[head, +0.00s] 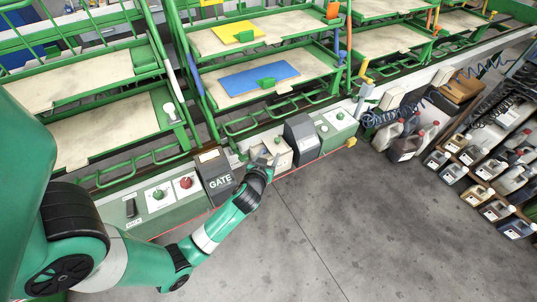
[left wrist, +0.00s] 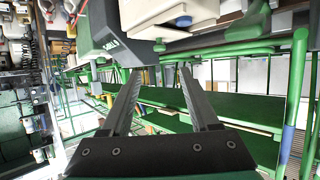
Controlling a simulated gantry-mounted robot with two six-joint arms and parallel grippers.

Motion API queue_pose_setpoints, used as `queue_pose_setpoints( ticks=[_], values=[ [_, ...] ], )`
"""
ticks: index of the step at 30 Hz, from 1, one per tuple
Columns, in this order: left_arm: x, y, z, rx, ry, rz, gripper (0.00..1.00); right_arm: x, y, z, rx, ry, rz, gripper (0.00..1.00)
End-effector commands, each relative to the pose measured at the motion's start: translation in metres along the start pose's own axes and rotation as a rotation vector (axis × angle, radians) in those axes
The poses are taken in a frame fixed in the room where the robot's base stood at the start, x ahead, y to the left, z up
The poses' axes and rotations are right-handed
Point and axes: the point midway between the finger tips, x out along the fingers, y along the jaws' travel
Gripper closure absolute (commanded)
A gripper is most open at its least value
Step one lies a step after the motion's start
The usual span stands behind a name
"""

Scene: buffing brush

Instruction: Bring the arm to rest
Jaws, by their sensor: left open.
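My left arm reaches in from the left in the head view, with my left gripper (head: 267,164) in front of the control panels, by a cream box (head: 281,152). In the left wrist view the two fingers of my left gripper (left wrist: 160,72) stand apart with nothing between them. A dark grey housing (left wrist: 112,38) and a cream box (left wrist: 165,12) are just beyond the fingertips; whether the gripper touches them I cannot tell. My right gripper is in neither view.
The dark GATE housing (head: 215,176) is left of my gripper, beside a panel with a red knob (head: 186,183). Green racks (head: 262,75) stand behind the panels, with a blue plate (head: 258,77). Several jugs (head: 470,178) stand at right. The grey floor (head: 330,225) is clear.

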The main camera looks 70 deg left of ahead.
Motion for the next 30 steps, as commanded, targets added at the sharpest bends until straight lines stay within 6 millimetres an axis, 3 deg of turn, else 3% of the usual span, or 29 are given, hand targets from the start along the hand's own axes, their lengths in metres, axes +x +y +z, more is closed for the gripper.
queue_pose_setpoints(
  ticks=[13,17,20,23,26,30],
  values=[
    [0.001,0.000,0.000,0.000,0.000,0.000,0.38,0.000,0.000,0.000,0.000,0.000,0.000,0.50],
    [-0.002,0.019,-0.009,0.004,0.017,0.036,0.38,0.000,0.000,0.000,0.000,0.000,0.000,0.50],
    [-0.006,0.058,-0.045,-0.013,0.080,0.105,0.38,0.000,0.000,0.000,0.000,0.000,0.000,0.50],
    [-0.024,0.108,-0.106,-0.071,0.183,0.210,0.38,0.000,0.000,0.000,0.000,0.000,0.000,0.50],
    [-0.058,0.159,-0.173,-0.159,0.284,0.344,0.38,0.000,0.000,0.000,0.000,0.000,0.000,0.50],
    [-0.128,0.215,-0.261,-0.265,0.419,0.545,0.38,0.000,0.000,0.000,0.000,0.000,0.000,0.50]
  ],
)
